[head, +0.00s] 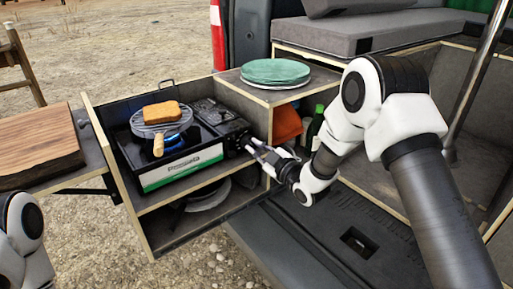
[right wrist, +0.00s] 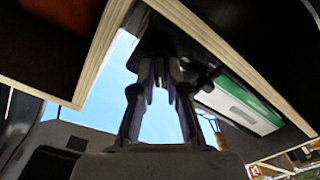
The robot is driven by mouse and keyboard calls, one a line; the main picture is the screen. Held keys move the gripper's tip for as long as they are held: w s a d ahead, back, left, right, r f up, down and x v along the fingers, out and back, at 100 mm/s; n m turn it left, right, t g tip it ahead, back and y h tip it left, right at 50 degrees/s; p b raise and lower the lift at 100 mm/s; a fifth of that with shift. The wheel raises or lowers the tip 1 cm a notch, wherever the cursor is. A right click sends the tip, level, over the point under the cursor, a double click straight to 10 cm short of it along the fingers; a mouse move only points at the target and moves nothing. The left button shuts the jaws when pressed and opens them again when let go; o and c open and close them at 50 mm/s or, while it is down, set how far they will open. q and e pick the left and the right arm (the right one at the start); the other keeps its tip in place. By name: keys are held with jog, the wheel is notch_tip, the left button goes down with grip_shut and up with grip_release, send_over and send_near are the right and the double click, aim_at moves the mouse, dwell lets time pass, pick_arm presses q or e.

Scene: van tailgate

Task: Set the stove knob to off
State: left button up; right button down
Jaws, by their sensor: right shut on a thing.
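The black camping stove (head: 180,165), with a white and green front panel, sits in the upper compartment of the pull-out box. My right gripper (head: 254,148) is at the right end of the stove's front, shut on the stove knob. The fingers mostly hide the knob in the head view. In the right wrist view the gripper (right wrist: 162,75) points up at the dark knob (right wrist: 157,42), beside the stove's green and white panel (right wrist: 240,100). The knob's setting cannot be read. A blue glow shows under the grill. Of my left arm only a link shows; its gripper is out of view.
Toast (head: 162,112) lies on a round wire grill (head: 158,127) with a wooden handle (head: 158,145) on the stove. Teal plates (head: 276,71) stand on the shelf behind right. A green bottle (head: 315,128) stands close to my right gripper. A wooden board (head: 38,145) lies at left.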

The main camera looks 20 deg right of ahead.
jog(key=m, duration=0.3)
jog(key=shift+m, duration=0.3)
jog(key=shift+m+p, duration=0.45)
jog(key=shift+m, duration=1.35)
jog(key=c, duration=1.2)
grip_release()
jog(key=shift+s, duration=0.15)
jog(key=v, duration=1.1)
jog(key=shift+s+d, duration=0.2)
jog(key=shift+s, duration=0.15)
